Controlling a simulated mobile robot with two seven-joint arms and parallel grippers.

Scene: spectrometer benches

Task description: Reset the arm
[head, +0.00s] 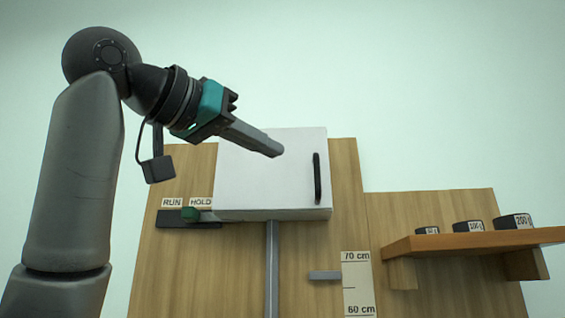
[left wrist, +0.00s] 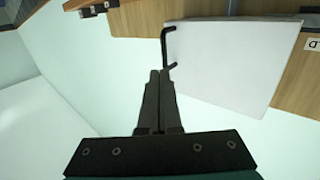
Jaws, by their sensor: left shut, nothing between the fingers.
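My left gripper (head: 277,149) is raised in front of the white box (head: 262,180) in the head view. Its fingers are together and hold nothing. In the left wrist view the shut fingertips (left wrist: 160,76) point toward the black handle (left wrist: 168,48) of the white box (left wrist: 225,62). Whether they touch the handle cannot be told there; in the head view the handle (head: 317,178) is apart, to the right of the fingertips. My right gripper is in neither view.
A grey post (head: 271,265) runs below the box beside a scale (head: 357,285). A wooden shelf (head: 470,243) at right bears black weights (head: 514,221). Space above the box is clear.

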